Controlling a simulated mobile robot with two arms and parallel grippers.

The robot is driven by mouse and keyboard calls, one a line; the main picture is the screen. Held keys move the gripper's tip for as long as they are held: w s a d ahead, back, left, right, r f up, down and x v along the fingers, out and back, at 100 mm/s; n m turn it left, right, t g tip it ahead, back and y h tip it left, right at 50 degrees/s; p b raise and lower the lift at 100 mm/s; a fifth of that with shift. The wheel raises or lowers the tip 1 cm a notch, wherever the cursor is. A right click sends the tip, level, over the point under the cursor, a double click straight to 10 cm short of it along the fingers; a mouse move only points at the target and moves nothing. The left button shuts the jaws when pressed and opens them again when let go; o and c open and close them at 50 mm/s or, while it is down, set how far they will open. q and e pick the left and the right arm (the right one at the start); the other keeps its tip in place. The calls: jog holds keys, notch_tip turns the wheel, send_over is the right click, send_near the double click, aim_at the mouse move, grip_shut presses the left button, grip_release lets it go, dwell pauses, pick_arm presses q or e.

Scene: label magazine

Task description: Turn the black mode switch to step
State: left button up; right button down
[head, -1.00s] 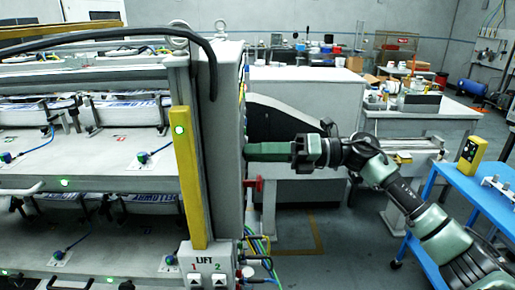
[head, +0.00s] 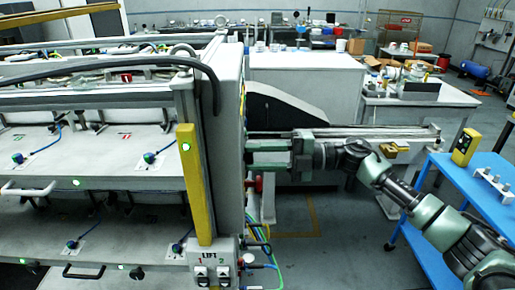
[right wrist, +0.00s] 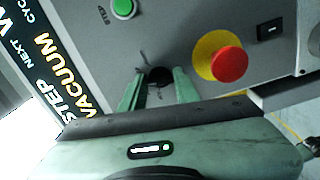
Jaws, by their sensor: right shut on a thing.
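The black mode switch (right wrist: 158,77) is a round dark knob on the grey control panel (right wrist: 170,25) in the right wrist view. My right gripper (right wrist: 157,86) is shut on it, one green finger on each side. The fingers cover part of the knob, and I cannot read its pointer or the small marks around it. In the head view my right gripper (head: 250,157) reaches left to the side of the grey machine post (head: 222,130); the switch is hidden there. My left gripper is not in view.
Beside the switch sit a red emergency button (right wrist: 229,64) on a yellow ring and a green button (right wrist: 124,8) marked STEP. A dark display (right wrist: 45,75) shows STEP and VACUUM. A blue cart (head: 470,185) stands at right; the floor between is mostly clear.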

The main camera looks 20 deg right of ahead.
jog(key=shift+m+p, duration=0.8)
jog(key=shift+m, duration=0.3)
jog(key=c, duration=1)
grip_release()
jog(key=shift+c, duration=0.2)
jog(key=shift+d, duration=0.1)
jog(key=b+v, duration=0.4)
jog(key=v, duration=0.3)
jog(key=shift+d, duration=0.4)
jog(key=shift+s, duration=0.1)
